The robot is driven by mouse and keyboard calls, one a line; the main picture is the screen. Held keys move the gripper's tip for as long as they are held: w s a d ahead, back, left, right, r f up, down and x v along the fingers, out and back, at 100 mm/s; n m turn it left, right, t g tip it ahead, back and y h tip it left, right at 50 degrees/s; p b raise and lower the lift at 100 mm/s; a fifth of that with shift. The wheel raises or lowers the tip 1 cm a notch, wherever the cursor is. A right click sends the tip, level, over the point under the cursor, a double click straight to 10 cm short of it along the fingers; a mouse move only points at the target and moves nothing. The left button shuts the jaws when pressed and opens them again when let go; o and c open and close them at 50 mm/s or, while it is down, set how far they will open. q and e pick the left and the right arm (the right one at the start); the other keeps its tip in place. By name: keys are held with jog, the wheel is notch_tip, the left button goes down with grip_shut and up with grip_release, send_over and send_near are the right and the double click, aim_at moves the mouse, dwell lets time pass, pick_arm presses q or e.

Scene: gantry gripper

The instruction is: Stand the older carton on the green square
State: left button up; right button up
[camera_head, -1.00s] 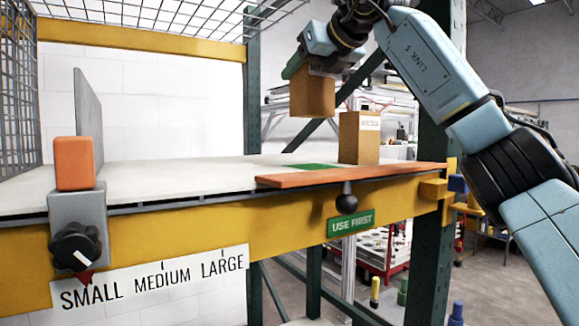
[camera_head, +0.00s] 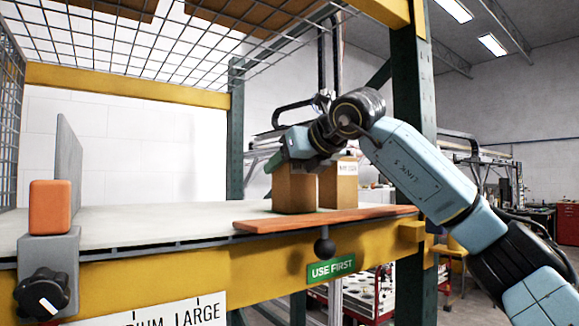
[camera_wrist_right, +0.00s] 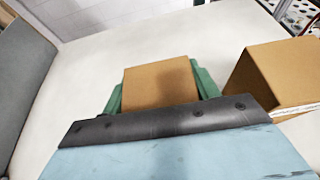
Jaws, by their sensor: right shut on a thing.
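My right gripper (camera_head: 299,163) is shut on a brown carton (camera_head: 294,193) from above. The carton is upright, with its base at or very near the shelf top; I cannot tell if it touches. In the right wrist view the held carton (camera_wrist_right: 158,84) sits between two green fingers. A second brown carton (camera_head: 339,184) with a pale printed label stands just right of it and also shows in the wrist view (camera_wrist_right: 276,76). Its print is too small to read surely. The green square is not visible in either current view. My left gripper is not in view.
An orange-brown strip (camera_head: 300,219) runs along the shelf's front edge, above a "USE FIRST" sign (camera_head: 331,269) and a black knob (camera_head: 324,247). A grey upright panel (camera_head: 68,170) and an orange block (camera_head: 50,207) stand left. The white shelf (camera_head: 150,221) between is clear.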

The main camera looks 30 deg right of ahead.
jog(key=o, duration=1.2)
jog(key=shift+f, duration=0.1)
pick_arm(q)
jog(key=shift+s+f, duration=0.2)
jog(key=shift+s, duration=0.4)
pick_arm(e)
jog(key=shift+r, duration=0.3)
pick_arm(q)
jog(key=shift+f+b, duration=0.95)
jog(key=shift+b, duration=0.15)
pick_arm(e)
jog(key=shift+v, duration=6)
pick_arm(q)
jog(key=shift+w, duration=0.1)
pick_arm(e)
jog(key=shift+f, duration=0.2)
